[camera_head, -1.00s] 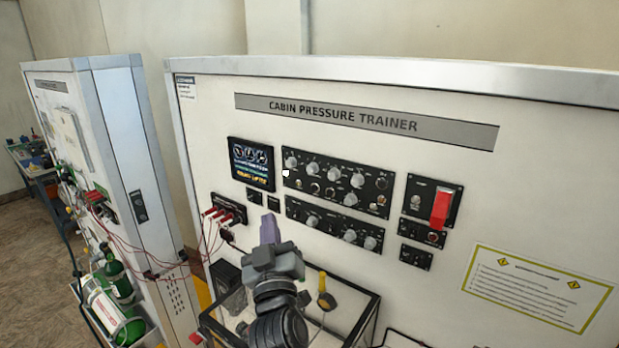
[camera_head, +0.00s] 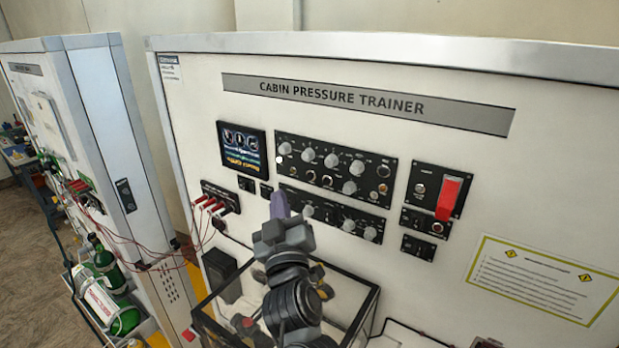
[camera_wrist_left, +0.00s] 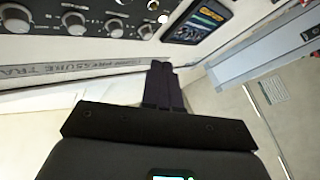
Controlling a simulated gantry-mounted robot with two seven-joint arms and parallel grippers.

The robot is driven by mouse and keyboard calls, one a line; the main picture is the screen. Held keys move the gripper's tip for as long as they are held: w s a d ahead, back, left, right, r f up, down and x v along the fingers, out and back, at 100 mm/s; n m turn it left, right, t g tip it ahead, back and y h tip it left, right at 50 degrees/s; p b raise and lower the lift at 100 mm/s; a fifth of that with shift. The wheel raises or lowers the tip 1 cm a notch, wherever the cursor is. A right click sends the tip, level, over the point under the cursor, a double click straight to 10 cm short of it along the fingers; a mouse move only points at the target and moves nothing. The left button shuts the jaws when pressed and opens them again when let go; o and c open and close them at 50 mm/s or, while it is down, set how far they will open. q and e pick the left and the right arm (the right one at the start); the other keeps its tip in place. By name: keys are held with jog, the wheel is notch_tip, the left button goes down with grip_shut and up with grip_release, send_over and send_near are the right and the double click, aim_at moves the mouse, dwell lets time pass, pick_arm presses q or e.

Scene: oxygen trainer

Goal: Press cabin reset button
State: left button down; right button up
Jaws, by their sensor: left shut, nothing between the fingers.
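The cabin pressure trainer (camera_head: 560,150) is a white upright board with black control panels. A knob panel (camera_head: 335,166) carries several grey knobs, with a small bright white spot (camera_head: 279,160) at its left edge. That spot also shows in the left wrist view (camera_wrist_left: 163,19). No label reading cabin reset is legible, so I cannot tell which control is the button. My left gripper (camera_head: 279,206) is shut and empty, pointing up in front of the lower knob panel (camera_head: 334,212) and covering its left part. In the left wrist view its fingers (camera_wrist_left: 165,84) are together. My right gripper is not in view.
A lit display (camera_head: 242,149) is left of the knobs. Red plugs with wires (camera_head: 215,203) sit below it. A red switch cover (camera_head: 449,196) is on the right. Another cabinet with green cylinders (camera_head: 107,262) is at left.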

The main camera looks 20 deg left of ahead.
pick_arm(q)
jog(key=w+d, duration=0.2)
jog(key=w, duration=0.5)
jog(key=shift+b, duration=0.3)
jog(key=shift+w+d, duration=0.1)
jog(key=shift+w, duration=0.15)
dwell(1.8)
jog(key=shift+w+d, duration=0.1)
jog(key=shift+w, duration=0.1)
jog(key=shift+w+d, duration=0.1)
jog(key=shift+w, duration=0.35)
dwell(1.0)
jog(key=shift+s, duration=0.25)
jog(key=shift+s+a, duration=0.2)
jog(key=shift+s, duration=0.35)
jog(key=shift+s+p, duration=0.1)
jog(key=shift+p, duration=0.2)
jog(key=shift+s+a+p, duration=0.1)
jog(key=shift+s+a, duration=0.15)
jog(key=shift+s, duration=0.55)
jog(key=shift+s+a+p, duration=0.15)
jog(key=shift+s+a, duration=0.1)
jog(key=shift+s, duration=0.5)
jog(key=shift+s+a+p, duration=0.1)
jog(key=shift+s+a, duration=0.15)
jog(key=shift+s, duration=0.55)
